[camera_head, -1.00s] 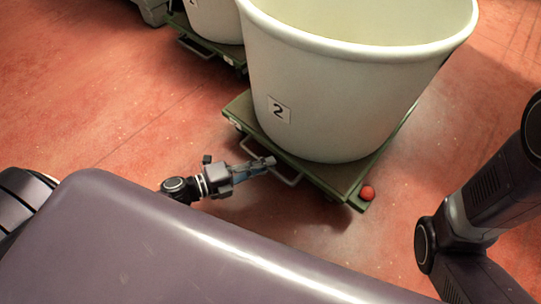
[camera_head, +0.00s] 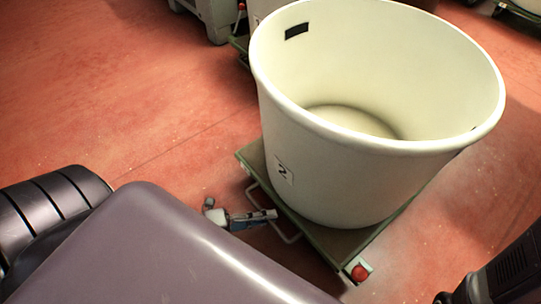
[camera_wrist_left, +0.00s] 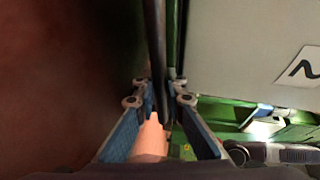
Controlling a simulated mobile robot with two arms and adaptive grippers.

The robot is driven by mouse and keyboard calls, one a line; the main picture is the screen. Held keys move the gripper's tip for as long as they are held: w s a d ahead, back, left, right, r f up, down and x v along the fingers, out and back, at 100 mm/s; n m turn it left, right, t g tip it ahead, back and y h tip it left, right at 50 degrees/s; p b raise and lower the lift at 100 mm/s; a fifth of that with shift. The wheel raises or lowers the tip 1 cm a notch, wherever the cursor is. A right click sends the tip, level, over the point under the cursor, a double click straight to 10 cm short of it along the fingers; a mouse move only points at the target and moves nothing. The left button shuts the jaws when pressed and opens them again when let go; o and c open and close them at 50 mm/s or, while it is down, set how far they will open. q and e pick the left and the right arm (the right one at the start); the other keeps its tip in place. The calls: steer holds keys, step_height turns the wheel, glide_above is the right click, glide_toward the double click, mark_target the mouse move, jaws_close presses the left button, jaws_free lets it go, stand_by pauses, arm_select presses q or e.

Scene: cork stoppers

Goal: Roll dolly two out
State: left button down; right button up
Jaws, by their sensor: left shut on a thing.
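Dolly two (camera_head: 327,240) is a low green platform on the red floor. It bears a large cream round bin (camera_head: 330,180) with a "2" label (camera_head: 284,171). A pale handle bar (camera_head: 288,238) sticks out from the dolly's near left side. My left gripper (camera_head: 268,215) is shut on this handle, low beside the dolly. In the left wrist view a dark upright bar (camera_wrist_left: 154,45) runs down between the fingers, and the "2" label shows at the right. My right arm enters at the lower right; its gripper is out of view.
A red round knob (camera_head: 360,273) sits at the dolly's near corner. Behind stand another dolly with a bin (camera_head: 262,10) and a grey container (camera_head: 215,18). Another dolly edge (camera_head: 520,12) shows at the top right. The floor to the left (camera_head: 110,100) is clear.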

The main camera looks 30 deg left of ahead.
arm_select(q)
steer(key=shift+s+a+f, duration=0.1)
steer(key=shift+s+a, duration=0.05)
steer(key=shift+s, duration=0.05)
steer(key=c, duration=2)
jaws_free()
steer(key=shift+o, duration=0.2)
steer(key=v, duration=1.2)
steer(key=shift+s, duration=0.1)
